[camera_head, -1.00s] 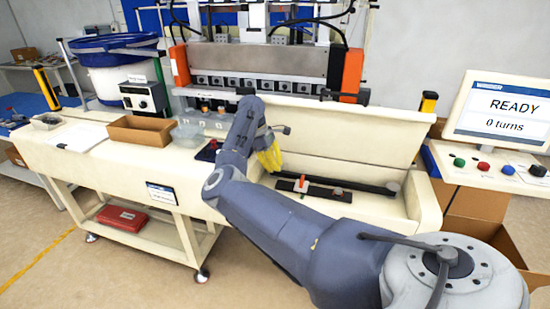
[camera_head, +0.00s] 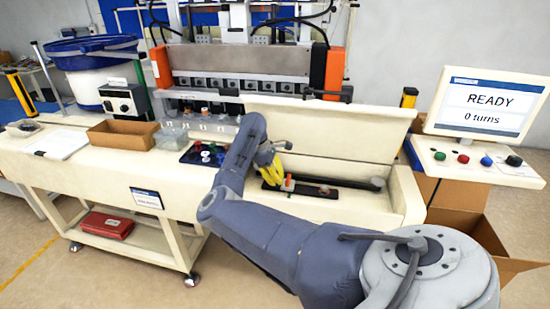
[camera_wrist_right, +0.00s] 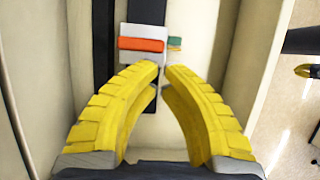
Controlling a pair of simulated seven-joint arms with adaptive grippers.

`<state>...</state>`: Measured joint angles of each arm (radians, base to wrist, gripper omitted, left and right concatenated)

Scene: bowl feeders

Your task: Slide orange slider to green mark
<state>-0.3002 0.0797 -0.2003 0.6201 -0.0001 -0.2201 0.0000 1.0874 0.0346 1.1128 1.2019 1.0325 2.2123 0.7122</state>
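The orange slider (camera_wrist_right: 141,45), an orange bar on a white block, sits across a dark track in the right wrist view. It also shows small in the head view (camera_head: 289,184), on a black plate (camera_head: 309,191). The green mark (camera_wrist_right: 174,43) is a small patch just right of the slider's end in the wrist view. My right gripper (camera_wrist_right: 163,67) has yellow fingers with tips nearly together and nothing between them. The tips appear close to the slider's near edge; contact cannot be told. In the head view the right gripper (camera_head: 277,168) is beside the slider.
A dark bar (camera_head: 345,180) runs behind the plate. Small knobs on a dark board (camera_head: 204,154) stand left of my right arm. A brown box (camera_head: 122,134) and a clear bin (camera_head: 171,135) are farther left. The screen (camera_head: 484,103) reads READY, 0 turns.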

